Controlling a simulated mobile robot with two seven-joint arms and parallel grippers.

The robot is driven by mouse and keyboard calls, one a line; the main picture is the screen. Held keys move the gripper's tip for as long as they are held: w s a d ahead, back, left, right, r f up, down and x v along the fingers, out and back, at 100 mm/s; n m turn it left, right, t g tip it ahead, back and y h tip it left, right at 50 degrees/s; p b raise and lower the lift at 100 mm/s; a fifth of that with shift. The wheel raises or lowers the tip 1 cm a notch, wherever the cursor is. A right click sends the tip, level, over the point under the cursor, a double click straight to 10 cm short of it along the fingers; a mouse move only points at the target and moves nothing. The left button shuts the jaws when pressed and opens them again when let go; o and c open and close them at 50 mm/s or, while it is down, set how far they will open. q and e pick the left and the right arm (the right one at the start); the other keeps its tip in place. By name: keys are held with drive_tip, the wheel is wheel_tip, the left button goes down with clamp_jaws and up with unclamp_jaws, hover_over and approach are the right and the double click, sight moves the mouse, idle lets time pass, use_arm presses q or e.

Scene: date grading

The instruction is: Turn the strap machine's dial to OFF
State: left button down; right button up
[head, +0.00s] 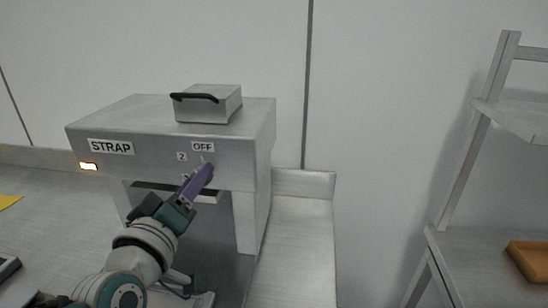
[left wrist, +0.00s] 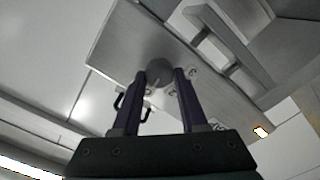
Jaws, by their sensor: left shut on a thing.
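The strap machine (head: 230,153) is a grey metal housing on legs, with a STRAP label and a lit orange lamp (head: 88,166) on its front. The OFF label (head: 202,146) and a "2" label (head: 182,156) sit above the dial. My left gripper (head: 207,169) reaches up to the front with its purple fingers at the dial, which they hide in the head view. In the left wrist view the round grey dial (left wrist: 159,72) sits between the fingertips of my left gripper (left wrist: 161,78), which is shut on it. I cannot tell where the dial points. My right gripper is out of view.
A grey box (head: 225,105) with a black handle is on top of the machine. A pale bench surface (head: 295,245) extends to its right. A shelf stand (head: 470,160) stands at the far right, with an orange-brown item (head: 530,258) low down. A yellow sheet (head: 9,201) lies at the left edge.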

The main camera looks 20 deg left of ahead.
use_arm(q)
drive_tip(key=shift+m, duration=0.6)
drive_tip(key=shift+c, duration=2.2)
unclamp_jaws()
drive_tip(key=v, duration=1)
